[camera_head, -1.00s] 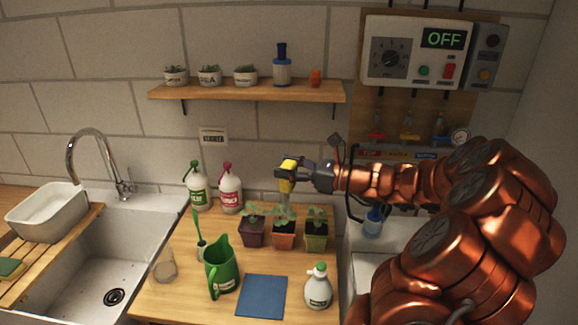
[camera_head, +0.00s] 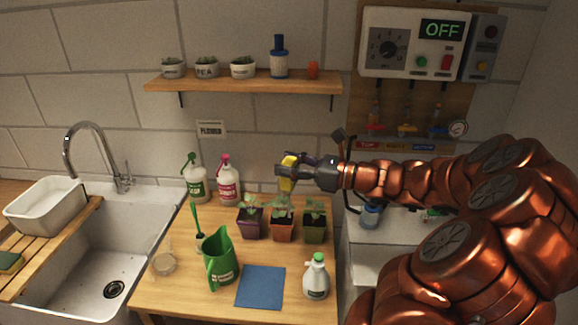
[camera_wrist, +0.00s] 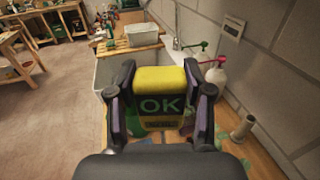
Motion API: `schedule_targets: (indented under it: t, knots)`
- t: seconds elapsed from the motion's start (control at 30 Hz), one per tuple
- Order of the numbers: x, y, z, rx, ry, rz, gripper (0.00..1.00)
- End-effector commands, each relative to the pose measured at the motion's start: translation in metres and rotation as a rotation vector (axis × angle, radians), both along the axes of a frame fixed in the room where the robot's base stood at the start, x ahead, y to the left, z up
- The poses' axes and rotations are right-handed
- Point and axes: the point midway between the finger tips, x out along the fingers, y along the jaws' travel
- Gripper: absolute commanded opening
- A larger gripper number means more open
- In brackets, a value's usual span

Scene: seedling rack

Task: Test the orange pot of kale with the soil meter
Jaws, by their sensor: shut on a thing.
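The orange pot (camera_head: 282,234) stands on the wooden table between two other pots, with green leafy kale (camera_head: 281,206) in it. My gripper (camera_head: 291,172) is above this pot. It is shut on the yellow soil meter (camera_head: 288,183), which also shows in the wrist view (camera_wrist: 160,80) with a finger on each side. The meter's screen reads "OK" in green. The meter is a little tilted, its lower end close to the kale leaves. I cannot tell whether its probe is in the soil.
A purple pot (camera_head: 250,224) and an olive-green pot (camera_head: 314,229) flank the orange one closely. Bottles (camera_head: 228,185) stand behind left. A green watering jug (camera_head: 217,260), blue mat (camera_head: 261,287) and spray bottle (camera_head: 316,278) are in front. The sink (camera_head: 120,250) is left.

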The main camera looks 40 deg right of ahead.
Motion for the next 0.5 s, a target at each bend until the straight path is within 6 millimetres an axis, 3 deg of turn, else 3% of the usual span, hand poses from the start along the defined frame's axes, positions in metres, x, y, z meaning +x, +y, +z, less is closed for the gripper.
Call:
schedule_targets:
  t: [0.33,0.5]
  knots:
    - [0.000,0.000,0.001,0.001,-0.001,0.000,0.08]
    - [-0.011,0.004,0.004,0.003,-0.001,-0.001,0.08]
